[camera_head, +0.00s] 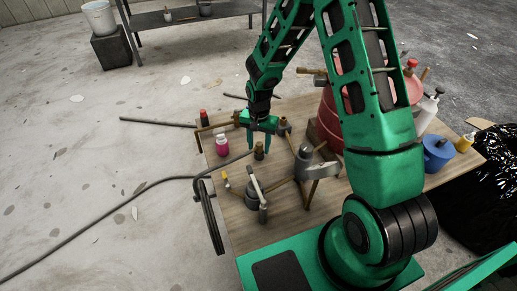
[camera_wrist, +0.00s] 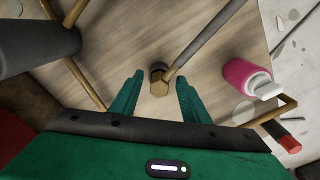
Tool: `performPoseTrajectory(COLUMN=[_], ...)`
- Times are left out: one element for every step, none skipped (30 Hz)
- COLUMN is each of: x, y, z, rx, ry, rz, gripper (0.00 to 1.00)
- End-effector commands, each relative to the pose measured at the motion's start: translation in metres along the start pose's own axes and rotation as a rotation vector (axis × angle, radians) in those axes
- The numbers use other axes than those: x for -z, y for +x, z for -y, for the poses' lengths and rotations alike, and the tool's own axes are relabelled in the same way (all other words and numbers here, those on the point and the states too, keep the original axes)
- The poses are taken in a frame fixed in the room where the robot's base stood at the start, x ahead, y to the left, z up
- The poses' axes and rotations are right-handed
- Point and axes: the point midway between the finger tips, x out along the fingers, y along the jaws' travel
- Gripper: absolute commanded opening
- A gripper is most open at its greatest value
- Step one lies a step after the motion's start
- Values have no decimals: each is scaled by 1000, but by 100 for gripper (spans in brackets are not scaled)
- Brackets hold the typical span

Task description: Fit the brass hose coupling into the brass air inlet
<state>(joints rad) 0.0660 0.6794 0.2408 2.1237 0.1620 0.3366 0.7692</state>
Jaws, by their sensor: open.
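The brass hose coupling (camera_wrist: 159,88) has a hexagonal end facing the wrist camera and a dark part behind it. A grey hose (camera_wrist: 208,38) runs from it toward the upper right. In the head view the coupling (camera_head: 259,151) stands on the wooden table, small and brownish. My gripper (camera_head: 259,141) points down over it with its fingers apart. In the wrist view my gripper (camera_wrist: 160,82) has one finger on each side of the coupling, with gaps showing. A brass-coloured fitting (camera_head: 312,71) sticks out left of the red mould (camera_head: 328,112); I cannot tell whether it is the air inlet.
A blue container (camera_head: 437,153) is at the right. Bare tabletop (camera_head: 228,172) shows left of the pots.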

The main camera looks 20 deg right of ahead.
Motion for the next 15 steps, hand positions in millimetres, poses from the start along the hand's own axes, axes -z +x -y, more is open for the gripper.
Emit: performPoseTrajectory(x=[0,0,0,0,0,0,0,0,0,0,0,0,0,0,0], y=[0,0,0,0,0,0,0,0,0,0,0,0,0,0,-1], z=[0,0,0,0,0,0,0,0,0,0,0,0,0,0,0], rx=[0,0,0,0,0,0,0,0,0,0,0,0,0,0,0], ry=[0,0,0,0,0,0,0,0,0,0,0,0,0,0,0], rz=[0,0,0,0,0,0,0,0,0,0,0,0,0,0,0], gripper=[42,42,40,33,25,16,9,2,0,0,0,0,0,0,0])
